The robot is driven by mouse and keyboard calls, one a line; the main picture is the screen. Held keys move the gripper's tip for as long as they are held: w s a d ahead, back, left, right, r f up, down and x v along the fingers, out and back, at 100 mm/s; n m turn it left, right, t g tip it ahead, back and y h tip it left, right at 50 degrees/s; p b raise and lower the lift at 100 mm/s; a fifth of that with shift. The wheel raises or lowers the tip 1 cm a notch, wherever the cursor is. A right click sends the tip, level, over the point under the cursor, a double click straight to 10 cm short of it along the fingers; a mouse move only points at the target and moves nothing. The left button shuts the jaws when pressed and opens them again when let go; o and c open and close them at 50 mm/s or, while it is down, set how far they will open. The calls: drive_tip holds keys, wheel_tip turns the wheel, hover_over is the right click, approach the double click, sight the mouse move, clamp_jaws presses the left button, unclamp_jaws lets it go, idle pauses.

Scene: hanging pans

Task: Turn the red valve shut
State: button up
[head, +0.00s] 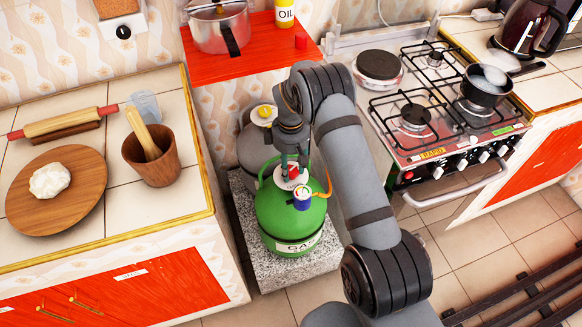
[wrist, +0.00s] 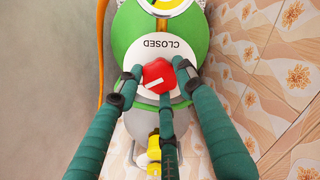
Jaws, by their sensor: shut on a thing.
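The green gas cylinder (head: 290,220) stands upright on a speckled stone block, between the left counter and the stove. The red valve (wrist: 158,75) sits on its top, over a white disc (wrist: 150,50) marked CLOSED, which reads upside down in the wrist view. A white mark on the valve points to the lower left there. My gripper (wrist: 158,77) is shut on the valve, with fingers at its left, right and lower sides. In the head view my gripper (head: 291,163) reaches down onto the cylinder's top and partly hides the valve.
A grey cylinder (head: 250,150) with a yellow top stands just behind. An orange hose (head: 325,187) and a gauge (head: 303,196) are close beside the valve. A red shelf (head: 250,62) with a pot is above; the stove (head: 440,100) is at right.

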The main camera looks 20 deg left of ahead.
drive_tip(key=c, duration=0.5)
drive_tip(key=shift+m, duration=0.3)
drive_tip(key=shift+c, duration=0.2)
drive_tip(key=m+b, duration=0.3)
drive_tip(key=m, duration=0.1)
drive_tip(key=shift+f+b, duration=0.15)
drive_tip(key=shift+b, duration=0.2)
drive_tip(key=m+b, duration=0.3)
drive_tip(key=m, duration=0.3)
drive_tip(key=shift+m+b, duration=0.35)
drive_tip(key=shift+m, duration=0.05)
drive_tip(key=m+b, duration=0.3)
drive_tip(key=m, duration=0.3)
drive_tip(key=m+b, duration=0.2)
drive_tip(key=m, duration=0.4)
drive_tip(key=shift+m+b, duration=0.3)
drive_tip(key=shift+b, duration=0.1)
drive_tip(key=shift+r, duration=0.2)
drive_tip(key=o, duration=1.2)
